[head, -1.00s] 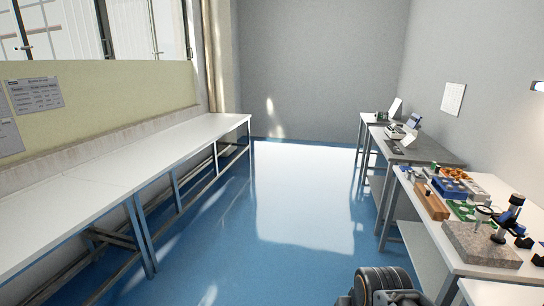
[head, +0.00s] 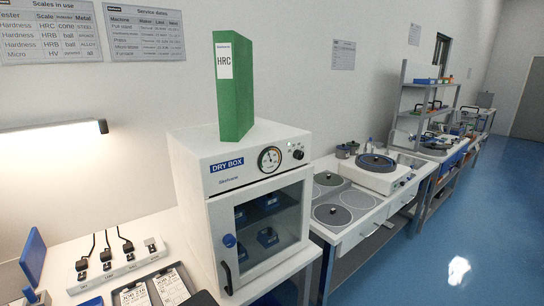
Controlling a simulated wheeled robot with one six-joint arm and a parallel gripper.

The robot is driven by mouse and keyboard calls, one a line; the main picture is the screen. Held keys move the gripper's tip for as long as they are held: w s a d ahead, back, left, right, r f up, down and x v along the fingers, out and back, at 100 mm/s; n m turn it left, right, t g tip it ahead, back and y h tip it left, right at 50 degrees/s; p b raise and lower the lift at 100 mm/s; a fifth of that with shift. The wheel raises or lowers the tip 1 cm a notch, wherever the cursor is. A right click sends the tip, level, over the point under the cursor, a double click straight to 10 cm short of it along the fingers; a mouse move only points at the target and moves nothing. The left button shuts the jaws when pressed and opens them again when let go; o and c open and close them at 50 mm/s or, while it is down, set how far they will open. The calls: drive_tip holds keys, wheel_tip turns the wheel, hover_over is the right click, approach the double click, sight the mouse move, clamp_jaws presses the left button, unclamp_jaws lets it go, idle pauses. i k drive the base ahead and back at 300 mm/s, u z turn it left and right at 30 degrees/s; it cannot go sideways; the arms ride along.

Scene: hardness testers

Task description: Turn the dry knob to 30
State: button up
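The dry box (head: 225,215) is a white cabinet with a blue "DRY BOX" label, standing on a white bench in the middle of the head view. A small black knob (head: 298,154) sits at the upper right of its front panel. A round dial gauge (head: 269,159) is just left of the knob. The knob's setting is too small to read. My gripper is not in the head view.
A green "HRC" binder (head: 234,88) stands on top of the box. The glass door (head: 268,228) looks shut, with blue items inside. A power strip (head: 115,262) with plugs lies left. Blue floor (head: 430,240) at right is clear.

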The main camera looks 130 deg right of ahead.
sight(298, 155)
drive_tip(key=z, duration=5.05)
drive_tip(key=k, duration=0.55)
drive_tip(key=z, duration=0.45)
drive_tip(key=i, duration=0.65)
drive_tip(key=u, duration=0.1)
